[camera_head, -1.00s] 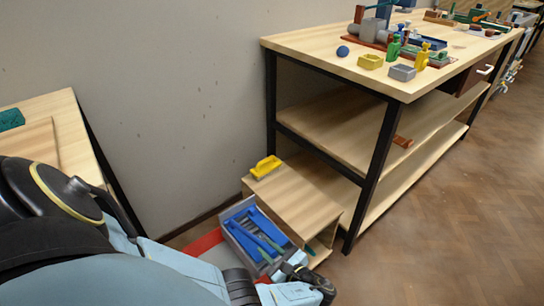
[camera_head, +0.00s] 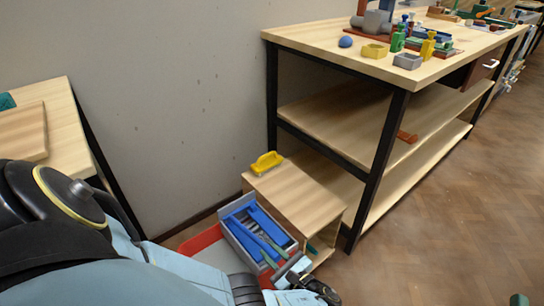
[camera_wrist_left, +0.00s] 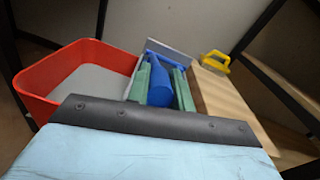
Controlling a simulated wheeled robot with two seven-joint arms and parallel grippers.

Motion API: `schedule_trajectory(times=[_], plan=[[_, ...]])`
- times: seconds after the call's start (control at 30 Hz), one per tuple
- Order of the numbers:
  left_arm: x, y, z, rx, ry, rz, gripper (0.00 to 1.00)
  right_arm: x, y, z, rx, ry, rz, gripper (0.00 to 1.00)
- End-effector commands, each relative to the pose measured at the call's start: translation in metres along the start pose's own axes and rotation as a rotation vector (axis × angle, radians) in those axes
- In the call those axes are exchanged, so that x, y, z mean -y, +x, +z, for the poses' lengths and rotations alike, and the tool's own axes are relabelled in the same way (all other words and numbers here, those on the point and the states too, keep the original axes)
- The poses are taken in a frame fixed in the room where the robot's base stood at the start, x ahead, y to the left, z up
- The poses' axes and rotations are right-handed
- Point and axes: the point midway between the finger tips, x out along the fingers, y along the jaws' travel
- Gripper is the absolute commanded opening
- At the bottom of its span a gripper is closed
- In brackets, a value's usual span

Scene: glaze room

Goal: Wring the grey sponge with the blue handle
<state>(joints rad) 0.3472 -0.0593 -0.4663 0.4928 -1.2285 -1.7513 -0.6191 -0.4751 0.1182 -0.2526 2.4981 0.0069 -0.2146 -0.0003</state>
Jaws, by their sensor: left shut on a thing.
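A grey box with blue bars (camera_head: 258,232) stands in a red tub (camera_head: 205,245) at the lower middle of the head view. My left gripper (camera_head: 288,262) reaches to its near right side. In the left wrist view, a thick blue handle (camera_wrist_left: 160,84) lies between its green fingers, and the gripper is shut on it. The grey panel (camera_wrist_left: 172,54) of the box rises behind the handle. I cannot make out the grey sponge clearly; the gripper and blue parts cover much of the box. My right gripper shows at most as a green tip (camera_head: 518,299) at the bottom right edge.
A low wooden stand (camera_head: 295,192) beside the box carries a yellow handled tool (camera_head: 266,163). A long workbench (camera_head: 395,75) with several small items stands to the right. Another table (camera_head: 60,120) is at the left. The floor at right is clear.

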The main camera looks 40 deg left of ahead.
Motion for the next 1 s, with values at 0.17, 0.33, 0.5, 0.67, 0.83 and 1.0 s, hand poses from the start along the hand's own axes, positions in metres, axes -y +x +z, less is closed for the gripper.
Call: schedule_trajectory(times=[0.17,0.33,0.5,0.67,0.83,1.0], plan=[[-0.0038,0.0024,-0.0017,0.006,0.006,0.004,0.0,0.0007,0.0001,-0.0037,-0.024,0.001,-0.002,1.0],[-0.0038,0.0021,-0.0017,0.005,0.007,0.004,0.0,0.0008,0.0001,-0.004,-0.025,0.001,-0.002,1.0],[-0.0038,0.0018,-0.0018,0.004,0.007,0.004,0.27,0.0007,0.0001,-0.0039,-0.024,0.001,-0.002,1.0],[-0.0029,0.0009,-0.0016,0.003,0.005,0.002,0.44,0.0006,0.0001,-0.0039,-0.024,0.001,-0.002,1.0],[-0.0015,0.0001,-0.0011,0.002,0.003,0.001,0.44,0.0005,0.0002,-0.0039,-0.023,0.001,-0.001,1.0],[-0.0009,-0.0065,-0.0014,0.0,0.002,0.0,0.44,0.0005,0.0,-0.0041,-0.027,0.001,-0.001,1.0]])
